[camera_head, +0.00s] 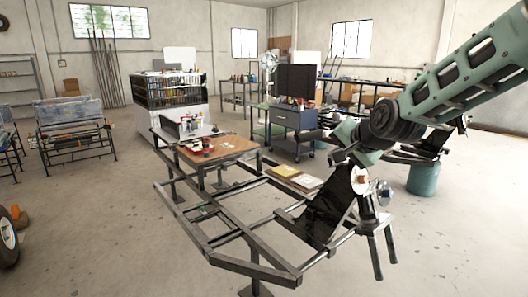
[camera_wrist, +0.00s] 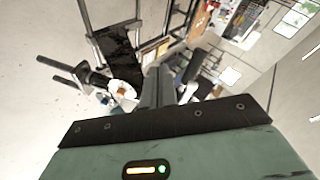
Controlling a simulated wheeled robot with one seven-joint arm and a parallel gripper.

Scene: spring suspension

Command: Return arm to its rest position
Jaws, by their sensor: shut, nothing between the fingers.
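My green and black arm (camera_head: 462,76) reaches in from the upper right of the head view. It is bent at a dark round joint above the right side of a metal frame. In the wrist view my gripper (camera_wrist: 158,78) shows its grey fingers close together, with nothing visible between them. The green wrist housing fills the bottom of that view. The gripper is raised in the air and appears clear of the frame and the parts around it. The rest of the arm is outside the head view.
A tool cart (camera_head: 293,122) stands behind. The floor at left is mostly free.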

